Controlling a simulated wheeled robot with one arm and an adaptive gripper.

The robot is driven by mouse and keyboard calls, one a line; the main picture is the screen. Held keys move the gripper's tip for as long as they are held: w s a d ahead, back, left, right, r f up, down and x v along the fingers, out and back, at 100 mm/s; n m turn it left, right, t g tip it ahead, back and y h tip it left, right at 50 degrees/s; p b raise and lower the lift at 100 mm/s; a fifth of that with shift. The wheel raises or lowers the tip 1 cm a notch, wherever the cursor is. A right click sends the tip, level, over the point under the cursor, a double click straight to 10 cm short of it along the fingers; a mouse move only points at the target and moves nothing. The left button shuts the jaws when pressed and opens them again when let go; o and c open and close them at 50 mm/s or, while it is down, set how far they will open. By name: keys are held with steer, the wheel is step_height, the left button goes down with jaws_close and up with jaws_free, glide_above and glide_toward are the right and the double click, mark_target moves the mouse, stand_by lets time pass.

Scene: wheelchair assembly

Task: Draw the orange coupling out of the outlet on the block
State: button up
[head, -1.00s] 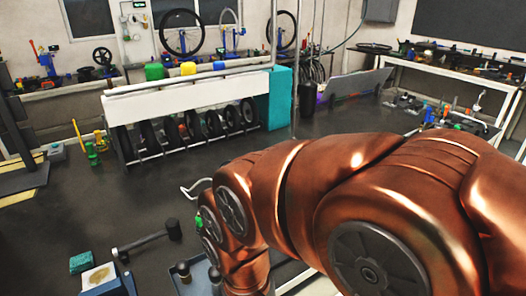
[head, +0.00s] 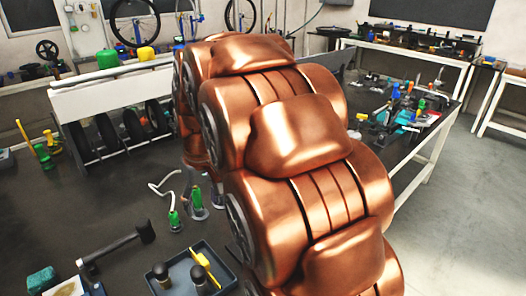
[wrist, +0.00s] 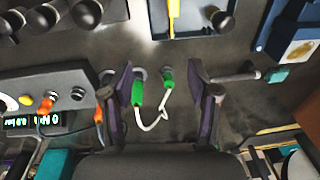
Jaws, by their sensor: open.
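In the wrist view, my gripper (wrist: 160,68) is open, with its two dark fingers wide apart. An orange coupling (wrist: 47,103) sits at the face of a grey block (wrist: 68,84) to the left of the fingers. A second orange piece (wrist: 98,115) on a cable shows close beside the left finger; I cannot tell whether it is plugged in. Two green couplings (wrist: 137,92) joined by a white hose (wrist: 152,125) show between the fingers, apparently beyond them. In the head view my arm hides the gripper and the orange coupling.
The grey block has a lit display (wrist: 38,122) and a yellow button (wrist: 26,100). A cluttered white bench (head: 425,140) stands at the right.

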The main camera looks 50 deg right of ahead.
steer(key=w+d+f+t+h+b, duration=0.15)
steer(key=w+d, duration=0.25)
steer(key=d, duration=0.8)
steer(key=w+d+f+m+t+b, duration=0.1)
steer(key=w+d+f+b, duration=0.2)
steer(key=d, duration=0.8)
steer(key=w+d+f+t+h+b, duration=0.15)
steer(key=w+d, duration=0.35)
steer(key=d, duration=0.7)
steer(key=shift+g+y, duration=0.4)
steer(key=shift+y, duration=0.1)
steer(key=shift+p+x, duration=0.55)
steer(key=shift+x, duration=3.5)
steer(key=shift+a, duration=0.15)
jaws_close()
steer(key=shift+r, duration=0.25)
steer(key=shift+r+p, duration=0.45)
steer(key=shift+r, duration=0.85)
